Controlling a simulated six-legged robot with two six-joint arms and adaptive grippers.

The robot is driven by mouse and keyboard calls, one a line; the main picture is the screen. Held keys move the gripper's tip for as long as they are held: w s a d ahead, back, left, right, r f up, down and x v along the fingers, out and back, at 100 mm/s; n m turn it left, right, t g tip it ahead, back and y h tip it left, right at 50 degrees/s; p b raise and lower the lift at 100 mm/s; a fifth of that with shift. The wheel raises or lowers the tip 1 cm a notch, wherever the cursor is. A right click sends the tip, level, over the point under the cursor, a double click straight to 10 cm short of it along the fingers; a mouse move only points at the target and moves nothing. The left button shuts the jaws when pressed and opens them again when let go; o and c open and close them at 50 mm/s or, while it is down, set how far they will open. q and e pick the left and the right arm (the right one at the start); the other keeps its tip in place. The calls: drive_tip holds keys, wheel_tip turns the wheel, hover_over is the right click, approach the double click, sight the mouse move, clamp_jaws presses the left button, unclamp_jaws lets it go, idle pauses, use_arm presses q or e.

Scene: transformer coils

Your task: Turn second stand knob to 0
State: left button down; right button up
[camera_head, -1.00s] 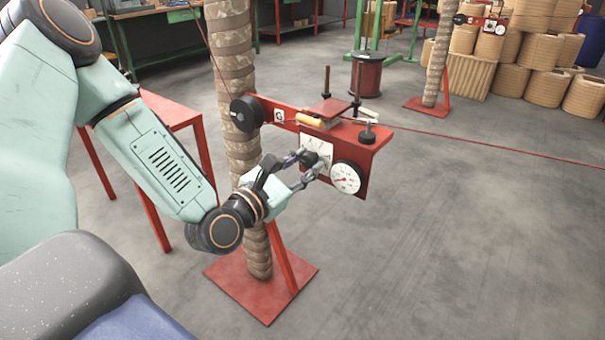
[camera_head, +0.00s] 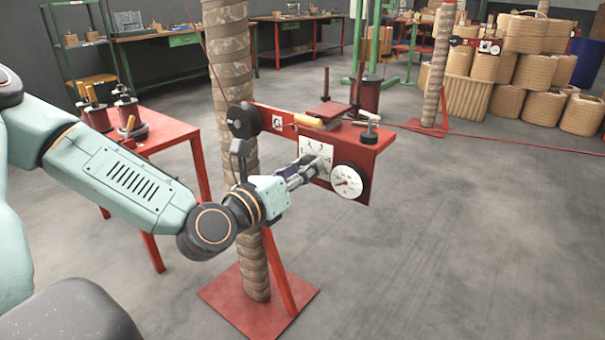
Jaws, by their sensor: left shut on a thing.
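The red stand (camera_head: 376,146) is fixed to a wrapped column (camera_head: 229,80). On its front are a white numbered knob plate (camera_head: 318,149) and a round white gauge (camera_head: 346,182) with a needle. My left gripper (camera_head: 322,168) is at the numbered plate, just left of the gauge, and is shut on the stand knob. The gripper's fingers hide the knob and part of the plate, so I cannot read its setting. A second, similar stand (camera_head: 477,43) is on a column farther back. My right gripper is not in view.
A red table (camera_head: 165,135) with dark coil devices stands at the left. A red cable (camera_head: 490,140) runs right from the stand. Large wound coils (camera_head: 525,70) are stacked at back right. The floor at right is clear.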

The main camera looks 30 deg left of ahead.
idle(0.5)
use_arm(q)
drive_tip(key=c, duration=1)
unclamp_jaws()
